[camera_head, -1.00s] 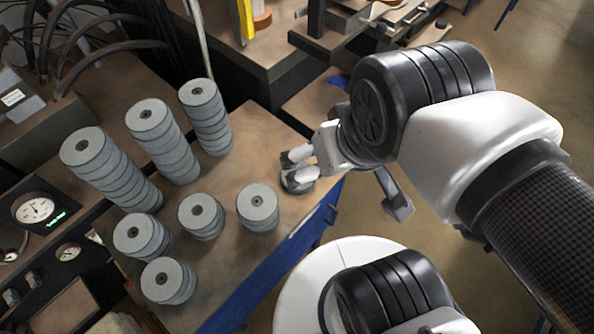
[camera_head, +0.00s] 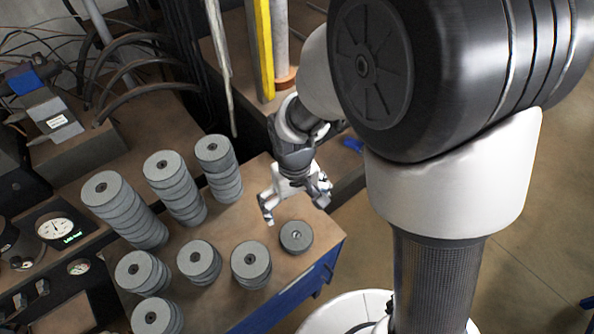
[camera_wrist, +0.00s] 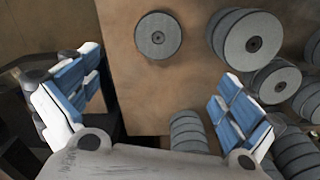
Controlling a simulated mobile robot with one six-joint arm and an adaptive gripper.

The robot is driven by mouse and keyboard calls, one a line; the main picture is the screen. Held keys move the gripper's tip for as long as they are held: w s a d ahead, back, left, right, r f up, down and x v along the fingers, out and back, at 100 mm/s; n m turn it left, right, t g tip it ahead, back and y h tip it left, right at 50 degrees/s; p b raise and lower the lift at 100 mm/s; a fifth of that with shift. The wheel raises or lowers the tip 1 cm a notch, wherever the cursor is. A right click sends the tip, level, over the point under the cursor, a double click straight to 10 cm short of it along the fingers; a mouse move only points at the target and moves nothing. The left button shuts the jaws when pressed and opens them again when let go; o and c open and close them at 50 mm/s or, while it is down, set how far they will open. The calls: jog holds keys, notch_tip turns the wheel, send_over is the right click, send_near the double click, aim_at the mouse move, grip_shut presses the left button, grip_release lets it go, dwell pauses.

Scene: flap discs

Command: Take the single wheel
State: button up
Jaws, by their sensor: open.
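The single wheel (camera_head: 296,236) is a grey flap disc with a dark centre hole, lying flat and alone near the right edge of the brown table. It also shows in the wrist view (camera_wrist: 158,35), at the top centre. My gripper (camera_head: 296,208) is open and empty, above the table just behind the single wheel in the head view. In the wrist view its blue-padded fingers (camera_wrist: 160,105) are spread wide, with bare table between them. The single wheel lies beyond the fingertips and is not touched.
Stacks of similar discs stand left of the single wheel, the closest a short stack (camera_head: 251,262). Taller stacks (camera_head: 218,165) stand behind. A yellow post (camera_head: 262,50) and a gauge panel (camera_head: 55,228) border the table (camera_head: 222,318). Table around the single wheel is bare.

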jog(key=b, duration=0.3)
send_over(296, 235)
notch_tip(296, 235, down, 11)
jog(key=shift+s+a+f, duration=0.1)
jog(key=shift+s+f, duration=0.05)
jog(key=shift+w+f+b, duration=0.2)
jog(key=shift+f+b, duration=0.65)
jog(key=shift+f, duration=2.05)
jog(key=c, duration=1.4)
